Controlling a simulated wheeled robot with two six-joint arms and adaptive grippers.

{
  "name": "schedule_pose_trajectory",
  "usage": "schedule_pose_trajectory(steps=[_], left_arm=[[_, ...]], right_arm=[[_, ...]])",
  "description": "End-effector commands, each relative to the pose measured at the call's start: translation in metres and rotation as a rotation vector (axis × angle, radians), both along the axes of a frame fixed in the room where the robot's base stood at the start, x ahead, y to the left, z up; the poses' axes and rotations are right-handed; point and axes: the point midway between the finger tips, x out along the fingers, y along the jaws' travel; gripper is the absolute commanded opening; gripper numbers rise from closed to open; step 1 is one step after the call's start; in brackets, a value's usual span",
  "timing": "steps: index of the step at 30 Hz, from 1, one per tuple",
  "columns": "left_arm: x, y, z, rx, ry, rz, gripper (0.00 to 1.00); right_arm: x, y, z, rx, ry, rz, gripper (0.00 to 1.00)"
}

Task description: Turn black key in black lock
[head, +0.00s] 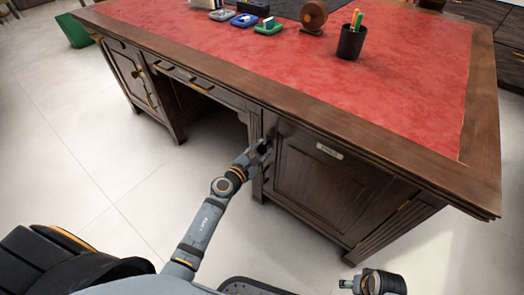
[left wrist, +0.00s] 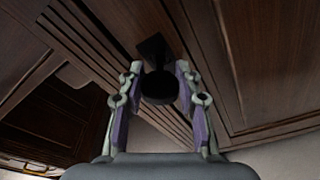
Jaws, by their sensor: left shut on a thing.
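My left gripper (head: 263,148) reaches the left edge of the desk's right cabinet door. In the left wrist view, its two fingers (left wrist: 159,76) are closed on the sides of the black key (left wrist: 160,88), whose round dark head shows between them. The black lock (left wrist: 151,46) is a dark block on the wood just beyond the key. The key's head lines up closely with the lock, but its shaft is hidden, so I cannot tell how deep it sits. Part of my right arm (head: 380,283) shows at the bottom edge; its finger state is unclear.
The wooden desk has a red leather top (head: 290,70). The cabinet door bears a small label plate (head: 329,151). Open floor lies left of my arm.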

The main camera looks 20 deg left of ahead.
Motion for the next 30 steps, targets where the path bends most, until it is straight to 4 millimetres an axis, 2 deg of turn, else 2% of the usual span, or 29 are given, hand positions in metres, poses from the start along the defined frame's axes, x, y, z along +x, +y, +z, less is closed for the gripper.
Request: schedule_pose_trajectory(steps=[8,21,30], left_arm=[[0.000,0.000,-0.001,0.011,-0.003,0.001,0.06],[0.000,0.000,-0.001,0.231,-0.085,0.001,0.06],[0.000,0.000,0.000,0.247,-0.090,0.001,0.06]], right_arm=[[0.000,0.000,-0.001,0.000,0.000,0.000,0.67],[0.000,0.000,-0.020,0.000,0.000,0.000,0.67],[0.000,0.000,-0.020,0.000,0.000,0.000,0.67]])
